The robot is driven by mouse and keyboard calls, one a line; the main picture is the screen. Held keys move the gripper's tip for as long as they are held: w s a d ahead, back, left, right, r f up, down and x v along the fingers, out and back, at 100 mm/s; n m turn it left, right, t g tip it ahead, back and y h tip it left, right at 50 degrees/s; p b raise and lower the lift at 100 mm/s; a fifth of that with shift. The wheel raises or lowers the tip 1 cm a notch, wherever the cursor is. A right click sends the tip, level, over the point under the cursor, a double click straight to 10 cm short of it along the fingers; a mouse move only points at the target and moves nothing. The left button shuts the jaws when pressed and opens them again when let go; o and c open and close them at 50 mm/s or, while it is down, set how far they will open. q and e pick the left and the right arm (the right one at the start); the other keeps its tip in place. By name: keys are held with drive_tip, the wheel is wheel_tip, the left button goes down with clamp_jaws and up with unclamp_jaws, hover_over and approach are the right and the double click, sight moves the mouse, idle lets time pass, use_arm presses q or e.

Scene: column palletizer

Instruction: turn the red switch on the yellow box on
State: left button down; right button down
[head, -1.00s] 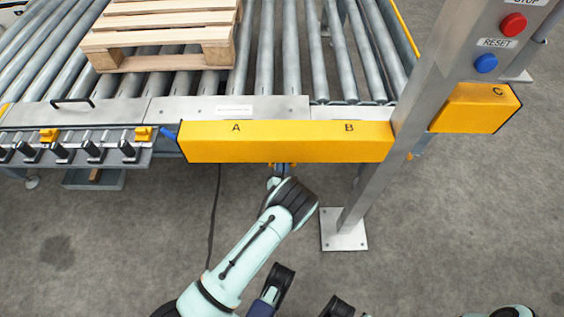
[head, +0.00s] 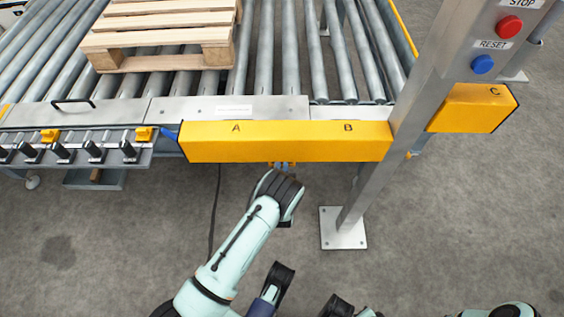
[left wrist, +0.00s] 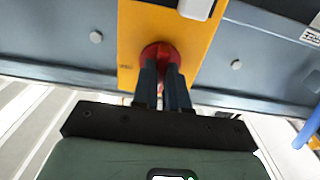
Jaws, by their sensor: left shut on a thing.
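The red switch (left wrist: 160,54) shows in the left wrist view as a round red knob on a yellow box face (left wrist: 143,32). My left gripper (left wrist: 165,76) has its two dark fingers close together on the knob, shut on it, and the fingers cover its lower middle. Which way the switch points cannot be told. In the head view my left arm reaches up to below a long yellow beam (head: 285,151) marked A and B. My right gripper cannot be made out.
A steel post (head: 401,126) carrying red STOP (head: 509,25) and blue RESET (head: 482,64) buttons stands right of my left arm. A yellow housing marked C (head: 474,108) is beyond it. A wooden pallet (head: 157,61) lies on the rollers. The floor in front is open.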

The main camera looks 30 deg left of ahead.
use_arm(q)
drive_tip(key=c, duration=1.1)
unclamp_jaws()
drive_tip(key=shift+c, duration=0.2)
drive_tip(key=shift+s+d, duration=0.1)
